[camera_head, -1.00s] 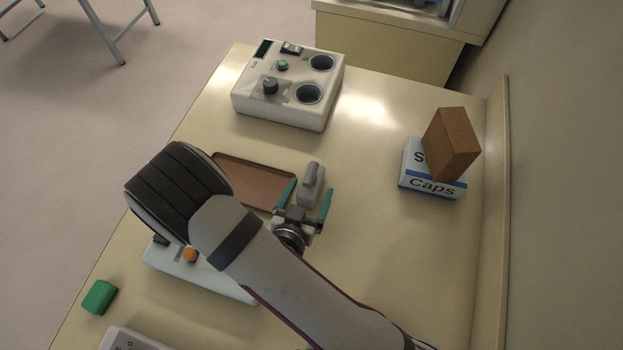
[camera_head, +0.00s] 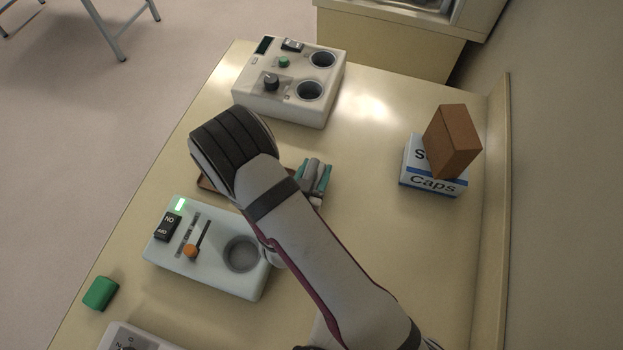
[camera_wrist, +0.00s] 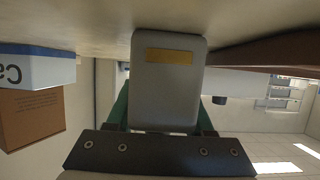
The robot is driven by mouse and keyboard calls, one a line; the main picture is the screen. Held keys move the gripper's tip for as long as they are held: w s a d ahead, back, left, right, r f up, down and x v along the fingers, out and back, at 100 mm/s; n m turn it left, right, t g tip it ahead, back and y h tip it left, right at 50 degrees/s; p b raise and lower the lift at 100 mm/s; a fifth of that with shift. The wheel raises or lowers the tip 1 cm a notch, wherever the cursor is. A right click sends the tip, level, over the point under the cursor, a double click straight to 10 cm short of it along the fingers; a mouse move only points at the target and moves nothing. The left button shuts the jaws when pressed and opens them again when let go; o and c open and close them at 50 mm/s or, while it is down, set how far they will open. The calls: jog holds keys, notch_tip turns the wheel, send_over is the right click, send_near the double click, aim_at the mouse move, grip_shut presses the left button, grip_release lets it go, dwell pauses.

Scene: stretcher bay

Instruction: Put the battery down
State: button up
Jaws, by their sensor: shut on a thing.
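The battery (camera_head: 312,173) is a grey block between the teal fingers of my gripper (camera_head: 314,180) in the head view. My gripper is shut on it, beside the right end of the brown tray (camera_head: 204,184). My arm hides most of the tray. In the wrist view the battery (camera_wrist: 168,85) fills the middle, with a yellowish label on its face and a green finger on each side. Its far end is close to the table surface (camera_wrist: 85,25); I cannot tell whether it touches.
A beige device (camera_head: 290,112) with two round wells stands at the back. A pale box (camera_head: 215,272) with a lit green lamp and orange-tipped lever is in front. A green block (camera_head: 100,293) lies front left. A brown box (camera_head: 452,140) sits on a Caps box (camera_head: 420,182) at right.

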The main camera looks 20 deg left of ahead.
grip_shut()
jog(key=shift+r, duration=0.1)
notch_tip(320, 180, up, 10)
jog(key=shift+f, duration=0.1)
jog(key=w+d+m+h, duration=0.15)
jog(key=w+d, duration=0.35)
jog(key=w, duration=0.5)
jog(key=w+d+m+g+h, duration=0.15)
jog(key=w+d, duration=0.35)
jog(key=w, duration=0.5)
jog(key=w+d+m+h, duration=0.15)
jog(key=w+d, duration=0.25)
jog(key=w, duration=0.6)
jog(key=shift+t+h, duration=0.25)
jog(key=f, duration=0.6)
jog(key=d+f, duration=0.1)
jog(key=f, duration=0.2)
jog(key=shift+w+f, duration=0.35)
